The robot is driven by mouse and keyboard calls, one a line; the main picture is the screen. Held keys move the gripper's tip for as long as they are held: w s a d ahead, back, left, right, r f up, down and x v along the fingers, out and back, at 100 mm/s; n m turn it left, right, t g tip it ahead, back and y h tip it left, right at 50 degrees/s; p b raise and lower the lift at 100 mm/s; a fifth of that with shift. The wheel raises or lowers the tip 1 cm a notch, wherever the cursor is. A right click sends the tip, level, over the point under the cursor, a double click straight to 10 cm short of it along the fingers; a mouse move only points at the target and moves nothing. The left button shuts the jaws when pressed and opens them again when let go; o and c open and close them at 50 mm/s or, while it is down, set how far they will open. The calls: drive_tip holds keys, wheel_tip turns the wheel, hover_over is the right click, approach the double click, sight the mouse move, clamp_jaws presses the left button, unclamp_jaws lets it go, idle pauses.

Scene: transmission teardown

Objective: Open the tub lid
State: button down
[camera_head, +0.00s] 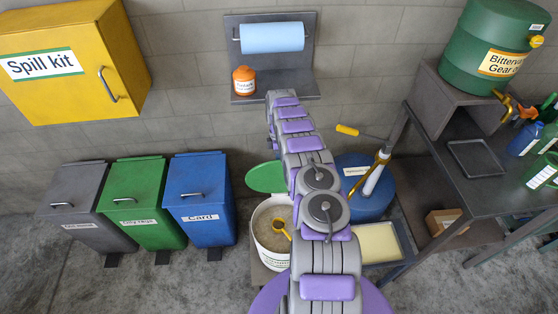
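A green lid (265,178) stands raised at the tub's back edge, tilted away from the opening. My purple and grey arm stretches up the middle of the picture and hides the right side of the tub and lid. The far end of my arm, with my gripper (272,140), is near the wall behind the lid. Its fingers cannot be made out, and no contact with the lid shows.
Grey, green and blue bins (203,200) stand at left. A blue drum (372,205) with a pump and a shallow tray (379,243) are right of my arm. A metal bench (440,190) is at right.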

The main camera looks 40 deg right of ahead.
drive_tip(key=shift+s+f, duration=0.45)
drive_tip(key=shift+f, duration=0.25)
drive_tip(key=c, duration=1.5)
unclamp_jaws()
drive_tip(key=shift+w+f, duration=0.1)
drive_tip(key=shift+f, duration=0.05)
drive_tip(key=shift+o, duration=0.7)
drive_tip(key=shift+w+d+f, duration=0.1)
drive_tip(key=shift+w+d, duration=0.1)
drive_tip(key=shift+o, duration=1)
drive_tip(key=shift+w+d+r, duration=0.2)
drive_tip(key=shift+w+d, duration=0.05)
drive_tip(key=shift+a+r, duration=0.35)
drive_tip(key=v, duration=0.7)
drive_tip(key=shift+d+p, duration=0.25)
drive_tip(key=shift+p, duration=0.1)
drive_tip(key=shift+w, duration=0.15)
